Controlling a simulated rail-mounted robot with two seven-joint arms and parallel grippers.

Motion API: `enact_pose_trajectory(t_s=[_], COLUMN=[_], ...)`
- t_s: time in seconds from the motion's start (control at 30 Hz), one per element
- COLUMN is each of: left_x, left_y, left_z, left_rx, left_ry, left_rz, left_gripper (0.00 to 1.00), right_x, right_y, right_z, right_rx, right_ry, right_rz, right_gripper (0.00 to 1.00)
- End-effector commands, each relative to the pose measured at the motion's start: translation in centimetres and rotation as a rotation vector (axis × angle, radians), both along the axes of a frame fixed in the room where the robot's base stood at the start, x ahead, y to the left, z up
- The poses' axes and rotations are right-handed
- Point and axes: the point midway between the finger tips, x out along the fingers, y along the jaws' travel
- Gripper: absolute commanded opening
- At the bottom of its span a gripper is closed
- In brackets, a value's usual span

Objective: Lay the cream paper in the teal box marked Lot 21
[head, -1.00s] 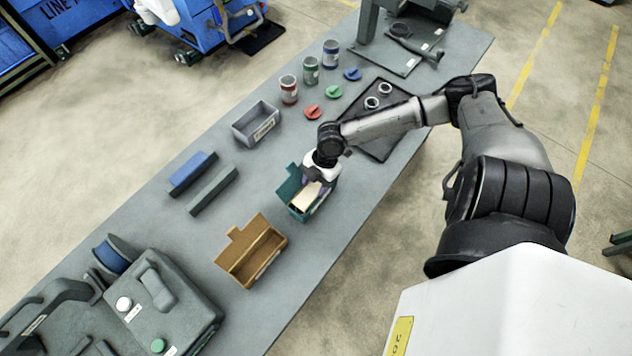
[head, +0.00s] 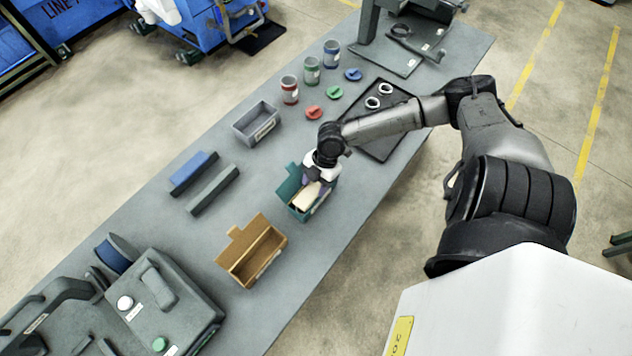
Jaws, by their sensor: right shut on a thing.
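The teal box (head: 292,187) stands open on the grey table, its lid flap raised at the upper left. Any marking on it is too small to read. The cream paper (head: 308,196) is at the mouth of the box, within its walls as seen from above. My right gripper (head: 316,184) is over the box, pointing down, and is shut on the cream paper. The fingertips are partly hidden by the gripper body. I cannot tell whether the paper touches the box floor. My left gripper is not in view.
An open orange-brown box (head: 252,252) stands to the lower left, and a grey bin (head: 256,124) to the upper left. A dark tray (head: 386,135) with rings lies under my right forearm. Several jars (head: 311,71) stand farther back. Blue and grey bars (head: 213,190) lie left.

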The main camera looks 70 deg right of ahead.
Motion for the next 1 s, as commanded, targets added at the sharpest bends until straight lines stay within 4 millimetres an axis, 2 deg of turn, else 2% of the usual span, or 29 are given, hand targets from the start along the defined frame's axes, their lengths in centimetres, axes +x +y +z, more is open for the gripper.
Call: enact_pose_trajectory(t_s=[0.03,0.07,0.33,0.57,0.8,1.0], left_x=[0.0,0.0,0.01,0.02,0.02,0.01], left_y=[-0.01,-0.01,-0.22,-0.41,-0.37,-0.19], left_z=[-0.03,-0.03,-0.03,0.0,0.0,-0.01], left_rx=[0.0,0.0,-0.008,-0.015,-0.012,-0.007], left_ry=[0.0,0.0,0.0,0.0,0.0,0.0], left_rz=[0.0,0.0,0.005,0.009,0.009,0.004], left_gripper=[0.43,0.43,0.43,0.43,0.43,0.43], right_x=[-0.05,-0.05,-0.05,-0.02,0.0,0.0], right_y=[-0.05,-0.05,-0.06,-0.04,-0.03,-0.04], right_z=[-0.11,-0.11,-0.1,-0.06,-0.02,-0.02], right_rx=[-0.002,-0.002,-0.002,-0.001,-0.001,-0.001], right_ry=[0.002,0.002,0.002,0.001,0.0,0.0], right_rz=[-0.001,-0.001,-0.001,-0.001,0.0,0.0], right_gripper=[0.28,0.51,0.77,0.8,1.0,1.0])
